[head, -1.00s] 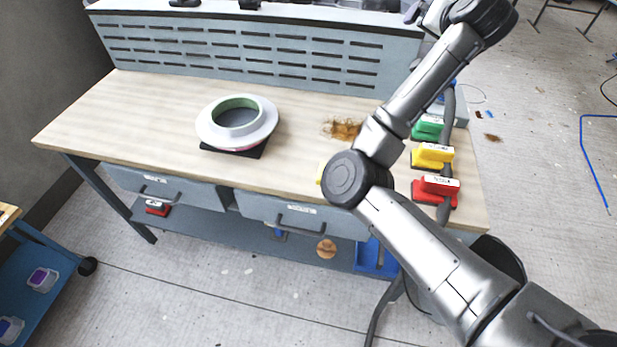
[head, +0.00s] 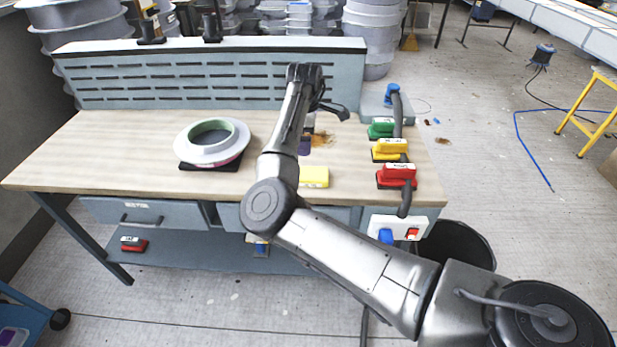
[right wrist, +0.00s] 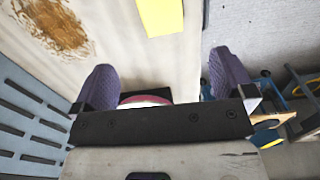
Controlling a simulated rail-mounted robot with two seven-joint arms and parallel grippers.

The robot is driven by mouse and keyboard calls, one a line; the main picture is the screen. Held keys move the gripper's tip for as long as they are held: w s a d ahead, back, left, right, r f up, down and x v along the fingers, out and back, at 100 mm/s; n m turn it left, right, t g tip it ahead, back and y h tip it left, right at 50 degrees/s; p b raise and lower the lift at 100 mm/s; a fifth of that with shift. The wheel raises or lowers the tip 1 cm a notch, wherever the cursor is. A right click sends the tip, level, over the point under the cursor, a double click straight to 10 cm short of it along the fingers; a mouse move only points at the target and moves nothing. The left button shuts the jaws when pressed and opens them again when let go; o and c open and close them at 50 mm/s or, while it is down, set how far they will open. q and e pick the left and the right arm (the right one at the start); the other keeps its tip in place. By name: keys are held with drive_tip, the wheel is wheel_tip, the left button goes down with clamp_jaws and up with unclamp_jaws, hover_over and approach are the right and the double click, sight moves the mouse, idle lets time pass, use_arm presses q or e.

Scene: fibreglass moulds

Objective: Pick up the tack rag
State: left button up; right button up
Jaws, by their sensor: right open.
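A flat yellow piece, which looks like the tack rag (head: 314,177), lies near the front edge of the wooden workbench (head: 100,150). It also shows at the top of the right wrist view (right wrist: 160,17). My right gripper (right wrist: 165,78) is open and empty, with its two purple fingers spread apart above the bench. In the head view, the forearm hides most of this gripper; a purple finger shows behind the yellow piece, apart from it. My left gripper is not in view.
A round white mould (head: 212,145) sits left of my arm. Green (head: 381,128), yellow (head: 390,149) and red (head: 397,175) sanding blocks line the right end beside a grey hose. A brown stain (head: 322,140) marks the bench. The bench's left end is clear.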

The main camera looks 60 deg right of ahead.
drive_tip(key=b, duration=0.2)
hover_over(306, 173)
wheel_tip(306, 173, down, 8)
drive_tip(key=shift+f, duration=0.25)
drive_tip(key=shift+w+f+b, duration=0.1)
drive_tip(key=shift+f+b, duration=1.15)
drive_tip(key=shift+f, duration=1.45)
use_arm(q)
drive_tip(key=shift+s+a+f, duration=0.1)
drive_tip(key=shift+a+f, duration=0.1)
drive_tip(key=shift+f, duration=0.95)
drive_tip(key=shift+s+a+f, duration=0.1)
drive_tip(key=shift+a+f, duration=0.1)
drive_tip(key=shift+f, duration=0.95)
use_arm(e)
drive_tip(key=c, duration=0.9)
drive_tip(key=shift+r, duration=0.2)
